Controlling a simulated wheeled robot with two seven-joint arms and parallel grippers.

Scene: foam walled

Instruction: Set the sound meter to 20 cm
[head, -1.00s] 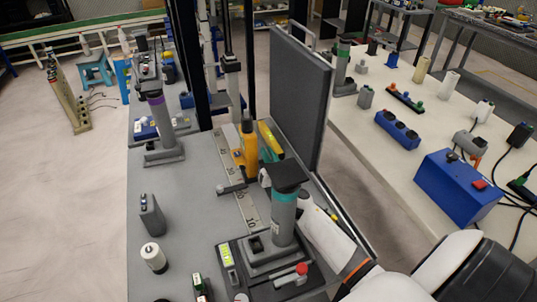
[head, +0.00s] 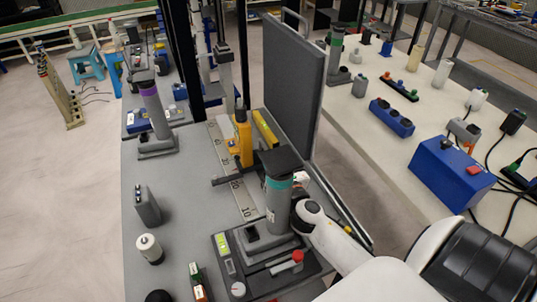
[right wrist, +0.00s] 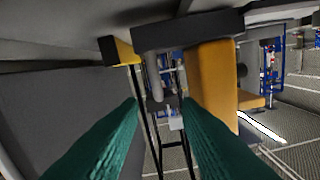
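The orange sound meter (head: 241,138) stands upright on the light ruler track (head: 222,158). A dark bar at its foot lies across the track near the 20 mark; the exact reading is too small to tell. A yellow block (head: 265,127) stands beside the meter, towards the grey foam panel (head: 293,90). My right gripper is hidden in the head view behind the teal-banded post (head: 279,205). In the right wrist view my right gripper (right wrist: 159,104) has its green fingers apart with nothing between them. The meter (right wrist: 212,85) appears beyond the right-hand finger, apparently untouched. My left gripper is out of view.
The teal-banded post stands between the head camera and my right wrist. A purple-banded post (head: 153,112), grey box (head: 147,206) and white cylinder (head: 150,248) stand left of the track. A white bench (head: 372,150) with a blue box (head: 450,172) is at right.

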